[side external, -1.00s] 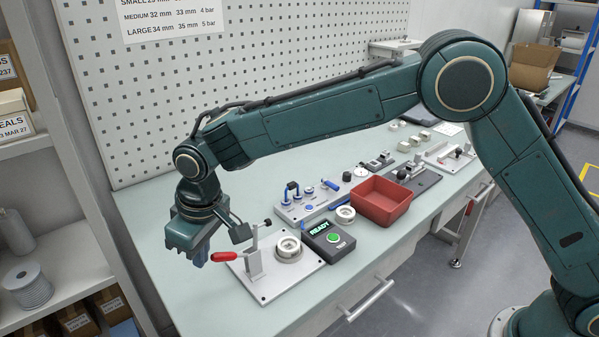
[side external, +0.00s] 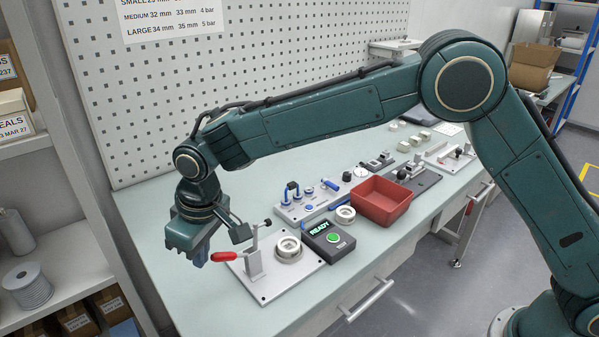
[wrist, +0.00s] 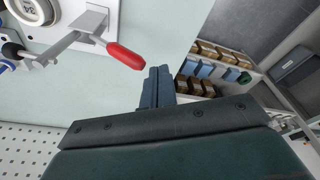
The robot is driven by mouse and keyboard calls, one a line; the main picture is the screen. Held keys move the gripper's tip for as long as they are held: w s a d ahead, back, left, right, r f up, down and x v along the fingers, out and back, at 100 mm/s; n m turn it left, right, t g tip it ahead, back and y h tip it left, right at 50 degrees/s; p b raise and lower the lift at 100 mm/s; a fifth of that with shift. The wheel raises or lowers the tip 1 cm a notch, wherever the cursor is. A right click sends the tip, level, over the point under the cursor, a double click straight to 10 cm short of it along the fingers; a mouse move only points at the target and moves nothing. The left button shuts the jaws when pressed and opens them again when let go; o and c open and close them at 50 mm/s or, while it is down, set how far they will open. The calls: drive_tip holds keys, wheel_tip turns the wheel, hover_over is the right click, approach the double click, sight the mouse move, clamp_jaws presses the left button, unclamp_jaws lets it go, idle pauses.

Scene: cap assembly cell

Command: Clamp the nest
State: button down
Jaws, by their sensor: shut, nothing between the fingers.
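The nest (side external: 288,248) is a metal ring on a light fixture plate (side external: 272,288) at the near left end of the bench. A toggle clamp (side external: 254,260) with a red handle (side external: 224,257) stands on the plate beside the nest, its handle sticking out to the left. My gripper (side external: 201,259) is shut and empty, pointing down just left of the red handle and apart from it. In the wrist view the shut fingers (wrist: 158,86) sit right of the red handle (wrist: 125,56), with a gap. The nest (wrist: 33,10) is partly cut off at top left there, with a part bearing markings in it.
A box with a green button (side external: 328,238) reading READY stands right of the plate. A pegboard wall (side external: 250,80) rises behind. Shelving (side external: 60,260) stands left.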

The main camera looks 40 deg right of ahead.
sight(218, 253)
drive_tip(key=shift+f, duration=0.1)
drive_tip(key=shift+x, duration=1.6)
drive_tip(key=shift+s+d, duration=0.2)
drive_tip(key=shift+d, duration=0.1)
drive_tip(key=shift+d+r, duration=0.3)
drive_tip(key=shift+d, duration=0.65)
drive_tip(key=shift+d+r, duration=0.4)
drive_tip(key=shift+d, duration=0.05)
drive_tip(key=shift+d+r, duration=0.55)
drive_tip(key=shift+d, duration=0.05)
drive_tip(key=shift+a, duration=0.15)
drive_tip(key=shift+a, duration=0.85)
